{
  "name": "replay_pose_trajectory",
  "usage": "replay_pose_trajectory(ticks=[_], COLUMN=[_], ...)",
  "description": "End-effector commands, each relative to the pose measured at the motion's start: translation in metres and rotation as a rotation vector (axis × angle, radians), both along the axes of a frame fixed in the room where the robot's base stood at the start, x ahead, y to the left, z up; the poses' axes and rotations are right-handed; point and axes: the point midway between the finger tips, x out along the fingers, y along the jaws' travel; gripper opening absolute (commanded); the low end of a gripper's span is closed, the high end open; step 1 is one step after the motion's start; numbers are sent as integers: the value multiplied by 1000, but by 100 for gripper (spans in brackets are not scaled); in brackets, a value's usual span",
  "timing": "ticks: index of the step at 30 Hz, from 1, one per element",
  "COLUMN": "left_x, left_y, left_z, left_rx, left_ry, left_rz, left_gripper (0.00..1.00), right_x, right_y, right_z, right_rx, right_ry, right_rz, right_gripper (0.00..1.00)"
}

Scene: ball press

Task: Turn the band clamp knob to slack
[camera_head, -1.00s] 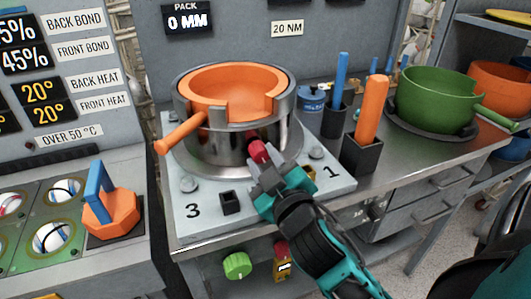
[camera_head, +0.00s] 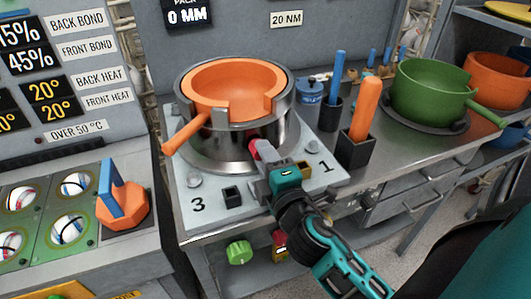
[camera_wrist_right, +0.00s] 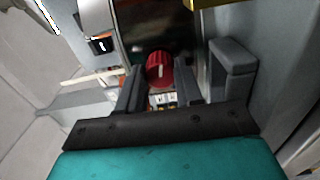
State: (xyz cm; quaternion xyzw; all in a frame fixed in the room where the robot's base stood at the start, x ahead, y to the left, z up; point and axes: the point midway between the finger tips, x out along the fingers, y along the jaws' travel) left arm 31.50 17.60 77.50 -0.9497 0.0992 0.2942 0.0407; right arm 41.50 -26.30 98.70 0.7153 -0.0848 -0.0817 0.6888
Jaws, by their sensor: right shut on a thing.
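The red band clamp knob (camera_head: 262,149) sticks out from the front of the steel band (camera_head: 262,128), which stands around an orange slotted ring (camera_head: 203,98). My right gripper (camera_head: 264,157) is at the knob from the front right, its jaws shut on it. In the right wrist view the ribbed red knob (camera_wrist_right: 160,68) shows between the two dark fingers (camera_wrist_right: 160,88). Part of the knob is hidden by the gripper in the head view. The band's tightness cannot be read from the picture. My left gripper is not in view.
An orange handle (camera_head: 187,134) slopes down at the band's left. The grey base plate (camera_head: 215,221) carries small sockets and the marks 3 and 1. A black holder (camera_head: 356,151) with an orange-handled tool stands at right. A green pot (camera_head: 430,92) is farther right.

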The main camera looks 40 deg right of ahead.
Motion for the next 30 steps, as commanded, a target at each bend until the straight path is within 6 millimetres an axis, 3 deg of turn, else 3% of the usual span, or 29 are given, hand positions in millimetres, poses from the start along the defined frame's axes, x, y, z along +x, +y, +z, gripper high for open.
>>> replay_pose_trajectory(ticks=[12, 30], left_x=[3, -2], left_y=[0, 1], left_z=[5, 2], left_rx=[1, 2], left_ry=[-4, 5], left_rz=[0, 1], left_gripper=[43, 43], right_x=[1, 1], right_y=[0, 0], right_z=[3, 3], right_rx=[-227, -274], right_ry=[49, 60], right_rz=[1, 0], right_gripper=[5, 5])
